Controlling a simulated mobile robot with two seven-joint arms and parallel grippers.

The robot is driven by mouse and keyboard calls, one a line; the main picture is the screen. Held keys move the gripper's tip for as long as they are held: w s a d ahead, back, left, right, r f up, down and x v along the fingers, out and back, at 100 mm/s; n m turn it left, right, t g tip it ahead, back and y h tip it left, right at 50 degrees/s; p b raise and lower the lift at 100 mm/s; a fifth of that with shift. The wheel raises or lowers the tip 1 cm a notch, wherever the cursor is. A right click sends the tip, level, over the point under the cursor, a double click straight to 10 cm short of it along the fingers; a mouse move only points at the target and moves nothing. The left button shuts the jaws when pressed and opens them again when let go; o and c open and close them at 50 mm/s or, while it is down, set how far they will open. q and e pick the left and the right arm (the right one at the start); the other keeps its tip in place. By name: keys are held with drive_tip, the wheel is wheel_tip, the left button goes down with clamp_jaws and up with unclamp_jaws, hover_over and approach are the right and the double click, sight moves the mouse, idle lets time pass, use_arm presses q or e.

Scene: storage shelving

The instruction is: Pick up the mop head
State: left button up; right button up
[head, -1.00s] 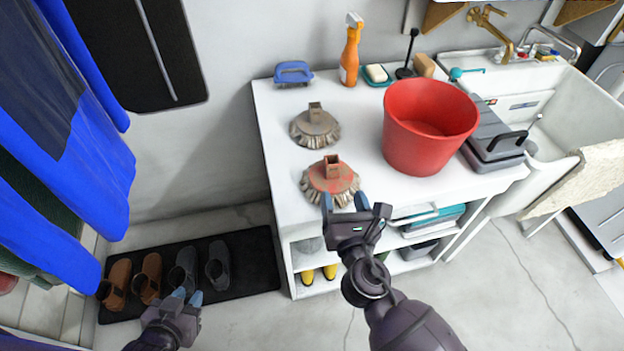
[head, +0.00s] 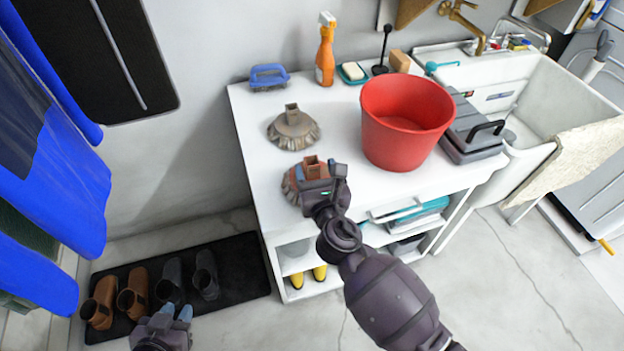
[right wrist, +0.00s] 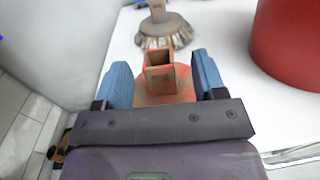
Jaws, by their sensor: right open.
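Two mop heads stand on the white counter (head: 350,195). The near one is a red mop head (head: 291,181) with a square socket on top; my right gripper partly hides it. The farther one is a grey-brown mop head (head: 293,130). My right gripper (head: 316,172) is at the red mop head. In the right wrist view, its blue fingers stand apart on either side of the red mop head's socket (right wrist: 160,76), with a gap at each side. The grey-brown mop head (right wrist: 164,32) shows beyond. My left gripper (head: 178,312) is low at the left, its blue fingertips apart, holding nothing visible.
A red bucket (head: 385,145) stands right of the mop heads, with a grey case (head: 475,140) beside it. A blue brush (head: 268,77), an orange spray bottle (head: 325,55) and a soap dish (head: 352,73) line the back. Shoes sit on a black mat (head: 240,270).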

drive_tip(key=shift+x, duration=1.55)
drive_tip(key=shift+a, duration=0.1)
clamp_jaws()
